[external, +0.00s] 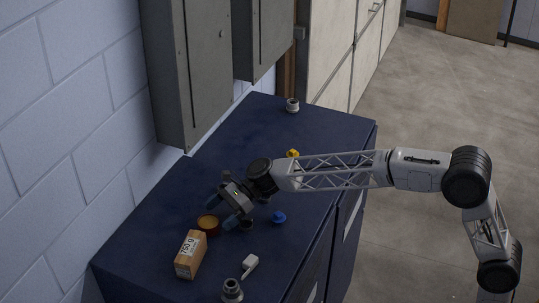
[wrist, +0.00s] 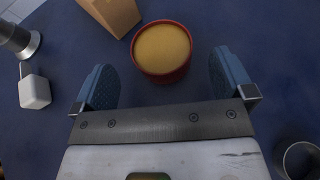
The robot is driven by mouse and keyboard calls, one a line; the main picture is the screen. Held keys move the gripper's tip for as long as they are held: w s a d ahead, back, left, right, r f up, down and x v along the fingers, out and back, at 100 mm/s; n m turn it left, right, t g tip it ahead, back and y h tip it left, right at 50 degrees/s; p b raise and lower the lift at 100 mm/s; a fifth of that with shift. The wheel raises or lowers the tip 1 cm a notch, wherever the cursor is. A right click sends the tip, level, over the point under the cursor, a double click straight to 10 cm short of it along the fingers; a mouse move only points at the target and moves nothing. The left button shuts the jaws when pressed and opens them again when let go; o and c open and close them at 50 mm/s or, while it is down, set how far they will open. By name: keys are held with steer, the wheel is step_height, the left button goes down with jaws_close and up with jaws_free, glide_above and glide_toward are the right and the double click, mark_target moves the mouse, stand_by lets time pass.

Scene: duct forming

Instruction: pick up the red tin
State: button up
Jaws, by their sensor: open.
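The red tin (wrist: 162,51) is a short round tin with a red side and a tan top. In the wrist view it stands on the blue top just beyond my gripper (wrist: 162,78), centred between the two blue fingers and not touched by either. My gripper is open, with its fingers wide apart. In the external view the red tin (external: 208,224) stands on the blue cabinet, beside the tips of my gripper (external: 224,208), which reaches down from the right.
A cardboard box (external: 190,254) stands close to the tin. A white block (external: 250,263), a grey metal fitting (external: 232,290), a blue knob (external: 279,217) and a yellow piece (external: 292,154) are also on the cabinet top (external: 150,225). Grey wall boxes (external: 185,70) overhang the back.

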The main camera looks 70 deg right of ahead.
mark_target(206, 224)
steer(key=shift+x, duration=2.3)
steer(key=shift+w+r, duration=0.1)
steer(key=shift+r, duration=0.05)
steer(key=c, duration=1.1)
steer(key=shift+r, duration=0.1)
steer(key=shift+r, duration=1.6)
steer(key=shift+s+r, duration=0.15)
steer(key=shift+s, duration=0.2)
steer(key=s+d, duration=0.1)
steer(key=s, duration=0.4)
steer(key=s+d+r, duration=0.1)
steer(key=s, duration=0.9)
steer(key=shift+d+r, duration=0.15)
steer(key=shift+d, duration=0.25)
